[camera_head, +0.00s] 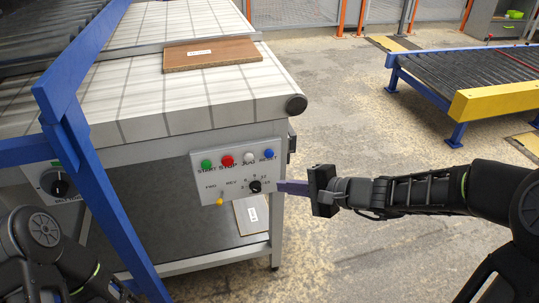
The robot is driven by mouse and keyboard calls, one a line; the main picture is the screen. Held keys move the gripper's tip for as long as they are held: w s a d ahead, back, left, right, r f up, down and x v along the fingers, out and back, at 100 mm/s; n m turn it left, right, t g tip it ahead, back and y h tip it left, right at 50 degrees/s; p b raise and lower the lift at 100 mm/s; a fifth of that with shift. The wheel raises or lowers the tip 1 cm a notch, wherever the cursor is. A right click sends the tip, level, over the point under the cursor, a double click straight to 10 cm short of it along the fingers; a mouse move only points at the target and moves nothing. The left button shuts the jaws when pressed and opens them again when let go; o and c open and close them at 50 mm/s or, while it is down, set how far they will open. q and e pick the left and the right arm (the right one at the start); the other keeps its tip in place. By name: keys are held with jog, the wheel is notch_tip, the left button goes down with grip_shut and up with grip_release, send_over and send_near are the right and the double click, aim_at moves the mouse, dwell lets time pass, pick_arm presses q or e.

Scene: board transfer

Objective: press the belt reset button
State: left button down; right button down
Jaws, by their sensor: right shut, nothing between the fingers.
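The control panel (236,174) is a light grey plate on the front of the belt table. Its top row has a green START button (206,164), a red STOP button (227,161), a white JOG button (249,157) and the blue RESET button (269,154) at the right end. My right gripper (283,187) is shut and empty, pointing left at the panel's right edge. In the picture its tips are below and slightly right of the RESET button; I cannot tell whether they touch the panel. My left arm shows at lower left, its gripper out of view.
A brown board (211,54) lies on the white belt (150,95). Below the buttons are a black knob (254,186) and a yellow toggle (219,201). A blue frame (62,95) crosses the left side. A roller conveyor (470,75) stands at right, with open floor between.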

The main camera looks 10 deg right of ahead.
aim_at(269, 153)
jog(key=shift+w, duration=0.1)
jog(key=w+p, duration=0.2)
jog(key=w, duration=0.6)
jog(key=shift+w+a, duration=0.3)
jog(key=shift+w, duration=0.15)
dwell(1.7)
jog(key=shift+w, duration=0.25)
